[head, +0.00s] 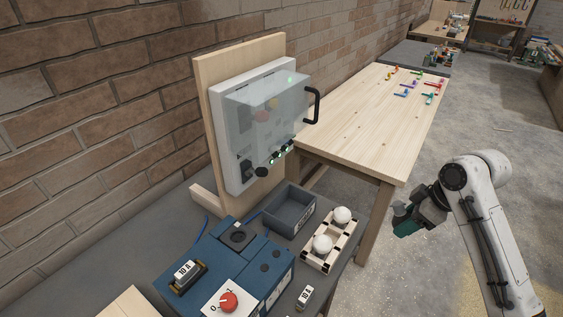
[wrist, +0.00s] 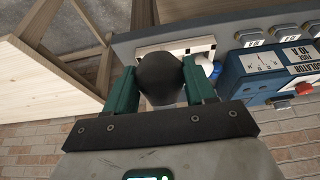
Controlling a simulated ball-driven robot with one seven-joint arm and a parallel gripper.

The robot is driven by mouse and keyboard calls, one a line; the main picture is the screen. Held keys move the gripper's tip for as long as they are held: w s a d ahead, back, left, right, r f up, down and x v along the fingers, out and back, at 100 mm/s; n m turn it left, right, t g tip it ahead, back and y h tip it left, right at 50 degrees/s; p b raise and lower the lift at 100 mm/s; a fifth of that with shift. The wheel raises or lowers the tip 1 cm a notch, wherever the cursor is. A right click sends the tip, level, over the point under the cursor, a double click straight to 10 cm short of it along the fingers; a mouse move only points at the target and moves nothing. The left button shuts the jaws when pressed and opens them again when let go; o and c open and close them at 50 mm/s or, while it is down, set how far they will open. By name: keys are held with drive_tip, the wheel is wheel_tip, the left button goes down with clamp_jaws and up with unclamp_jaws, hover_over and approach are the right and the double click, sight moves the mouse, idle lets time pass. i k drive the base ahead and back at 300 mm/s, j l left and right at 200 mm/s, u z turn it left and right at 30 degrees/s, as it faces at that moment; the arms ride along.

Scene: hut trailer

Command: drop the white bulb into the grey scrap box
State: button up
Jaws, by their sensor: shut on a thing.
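My gripper (wrist: 160,82) is shut on a dark grey round thing (wrist: 162,74) between its green fingers. The thing looks like a bulb, but it shows dark, not white. In the head view my gripper (head: 404,224) hangs over the floor, right of the bench and apart from it; the held thing is hardly visible there. The grey scrap box (head: 276,218) stands open on the bench below the clear-covered panel, and its visible inside looks empty. Two white bulbs (head: 342,215) (head: 322,244) sit in a pale wooden rack (head: 317,262) right of the box.
A blue unit (head: 232,262) with a dark round socket, a red knob (head: 228,301) and a fuse-like block stands left of the box. The panel's clear cover (head: 262,108) has a black handle. A wooden table (head: 365,125) with small coloured parts stands behind. The floor around my gripper is clear.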

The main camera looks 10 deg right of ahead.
sight(290, 213)
drive_tip(key=i+j, duration=0.5)
drive_tip(key=j, duration=0.2)
drive_tip(key=i+j, duration=0.25)
drive_tip(key=j, duration=0.15)
